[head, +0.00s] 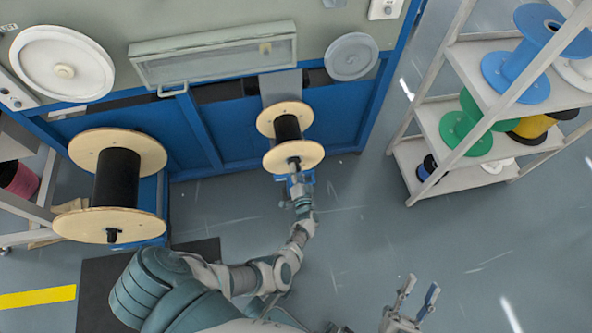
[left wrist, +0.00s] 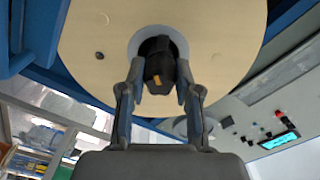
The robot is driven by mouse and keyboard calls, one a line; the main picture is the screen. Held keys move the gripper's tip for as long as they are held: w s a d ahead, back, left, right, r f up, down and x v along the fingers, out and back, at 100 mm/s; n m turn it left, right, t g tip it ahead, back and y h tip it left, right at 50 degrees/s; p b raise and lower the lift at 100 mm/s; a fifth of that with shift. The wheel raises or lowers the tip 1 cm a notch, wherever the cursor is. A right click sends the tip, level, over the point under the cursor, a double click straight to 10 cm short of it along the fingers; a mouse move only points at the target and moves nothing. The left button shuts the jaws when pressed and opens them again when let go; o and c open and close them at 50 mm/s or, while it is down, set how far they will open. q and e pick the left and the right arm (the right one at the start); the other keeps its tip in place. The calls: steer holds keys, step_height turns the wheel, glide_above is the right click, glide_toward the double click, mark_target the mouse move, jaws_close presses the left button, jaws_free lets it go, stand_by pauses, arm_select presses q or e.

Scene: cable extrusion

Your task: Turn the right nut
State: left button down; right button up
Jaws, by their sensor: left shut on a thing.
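The right spool, with wooden flanges and black cable (head: 288,127), is mounted on the blue machine frame. In the left wrist view its pale flange (left wrist: 95,45) fills the top, with a grey ring round the centre. The dark right nut (left wrist: 158,62), with a small orange mark, sits at that centre. My left gripper (head: 296,172) reaches the near flange's middle. In the left wrist view its fingers (left wrist: 158,85) are shut on the nut, one each side. My right gripper (head: 420,297) is open and empty, low over the floor, away from the spools.
A larger left spool (head: 117,180) with black cable and its own dark shaft end stands to the left. A shelf rack (head: 470,95) with blue, green and yellow reels is at the right. The floor between rack and machine is clear.

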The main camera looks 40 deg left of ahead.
arm_select(q)
steer(key=shift+d+f+m+b, duration=0.15)
steer(key=shift+m, duration=3.2)
steer(key=shift+d+f+m+b, duration=0.1)
steer(key=shift+m+b, duration=0.05)
steer(key=shift+m, duration=3.2)
arm_select(e)
steer(key=shift+s+r+t, duration=0.45)
steer(key=shift+s+t, duration=0.05)
steer(key=shift+t, duration=0.1)
steer(key=shift+d, duration=0.1)
arm_select(q)
steer(key=c, duration=0.8)
jaws_free()
steer(key=shift+a+r, duration=0.1)
arm_select(e)
steer(key=shift+w, duration=0.15)
